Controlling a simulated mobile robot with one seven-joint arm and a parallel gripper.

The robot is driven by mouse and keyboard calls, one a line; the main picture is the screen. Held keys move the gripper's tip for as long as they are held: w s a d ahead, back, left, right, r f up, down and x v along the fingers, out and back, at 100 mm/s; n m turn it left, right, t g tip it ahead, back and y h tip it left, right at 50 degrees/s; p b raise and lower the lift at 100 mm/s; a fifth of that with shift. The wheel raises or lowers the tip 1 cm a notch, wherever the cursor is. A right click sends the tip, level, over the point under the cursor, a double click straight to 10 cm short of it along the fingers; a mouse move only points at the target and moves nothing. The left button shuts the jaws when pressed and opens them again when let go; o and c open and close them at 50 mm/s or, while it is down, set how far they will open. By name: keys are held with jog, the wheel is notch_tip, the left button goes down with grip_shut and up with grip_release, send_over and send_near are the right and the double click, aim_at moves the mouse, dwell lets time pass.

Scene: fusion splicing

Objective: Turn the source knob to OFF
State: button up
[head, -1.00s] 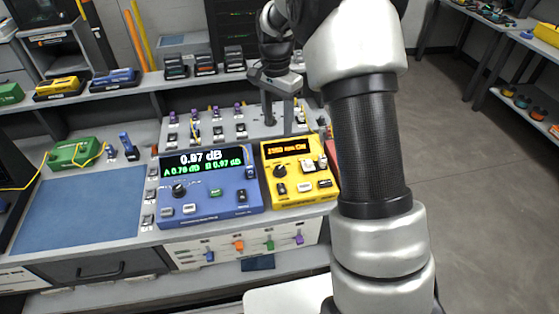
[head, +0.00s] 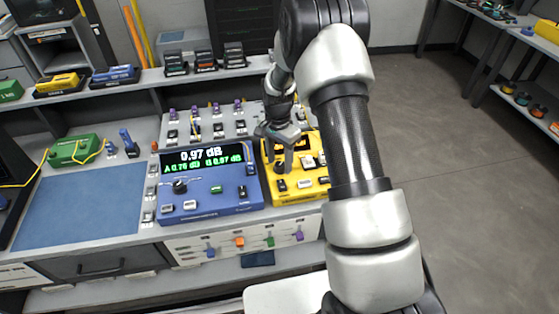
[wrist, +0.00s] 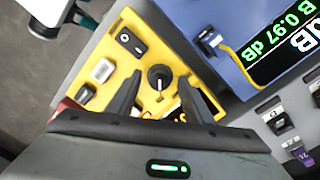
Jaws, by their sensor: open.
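The yellow source box (head: 293,191) stands right of the blue meter on the bench, with my gripper (head: 282,160) above its upper left part. In the wrist view the yellow box (wrist: 135,34) shows its round black source knob (wrist: 159,78) with a pale pointer mark. My gripper (wrist: 158,98) is open, its two dark fingers on either side of the knob in the picture. I cannot tell whether they touch it. The label around the knob cannot be read.
The blue meter (head: 228,201) reads 0.97 dB, close on the left of the yellow box. Behind are rows of small connectors (head: 212,128). A green box (head: 72,150) and a blue mat (head: 80,207) lie further left. A white rocker switch (wrist: 102,70) sits near the knob.

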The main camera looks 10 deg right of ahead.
jog(key=shift+f, duration=0.2)
jog(key=c, duration=1.1)
jog(key=shift+o, duration=0.2)
